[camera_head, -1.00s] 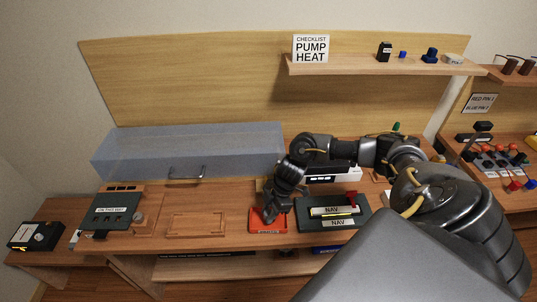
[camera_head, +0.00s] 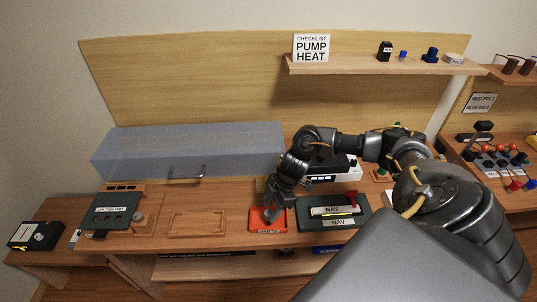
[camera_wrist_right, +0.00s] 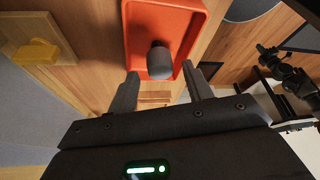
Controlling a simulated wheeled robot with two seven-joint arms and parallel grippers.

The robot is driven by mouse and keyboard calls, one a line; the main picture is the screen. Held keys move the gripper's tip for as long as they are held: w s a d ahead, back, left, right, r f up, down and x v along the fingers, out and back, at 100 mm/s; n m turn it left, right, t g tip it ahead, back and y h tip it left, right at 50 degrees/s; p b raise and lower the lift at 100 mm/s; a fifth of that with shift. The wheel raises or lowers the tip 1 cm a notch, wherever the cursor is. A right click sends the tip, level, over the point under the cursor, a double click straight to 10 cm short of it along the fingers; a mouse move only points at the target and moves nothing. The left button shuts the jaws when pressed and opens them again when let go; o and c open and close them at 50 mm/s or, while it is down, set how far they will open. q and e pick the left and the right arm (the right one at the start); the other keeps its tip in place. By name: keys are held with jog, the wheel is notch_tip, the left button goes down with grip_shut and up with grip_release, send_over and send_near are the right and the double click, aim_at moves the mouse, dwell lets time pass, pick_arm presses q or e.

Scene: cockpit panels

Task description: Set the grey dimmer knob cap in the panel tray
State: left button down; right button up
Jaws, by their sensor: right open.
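A dark grey knob cap (camera_head: 270,214) stands in the shallow red tray (camera_head: 283,229) on the bench. In the right wrist view the cap (camera_wrist_right: 160,62) is inside the red tray (camera_wrist_right: 135,40), close to one wall. My right gripper (camera_head: 271,202) is over the red tray. In the right wrist view the right gripper (camera_wrist_right: 162,82) has its fingers spread, with the cap beyond and between the tips, not held. A dark arm part, apparently my left gripper (camera_wrist_right: 278,58), shows small at the right of that view; its jaws are unclear.
A green panel with NAV labels (camera_head: 334,225) lies just right of the red tray. An empty wooden frame (camera_head: 197,225) is to its left. Further left is a dark panel (camera_head: 110,214) with a round knob (camera_head: 138,218). A translucent cover (camera_head: 190,150) stands behind.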

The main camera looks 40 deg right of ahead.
jog(key=b+v, duration=0.1)
jog(key=v, duration=0.9)
jog(key=shift+f, duration=0.1)
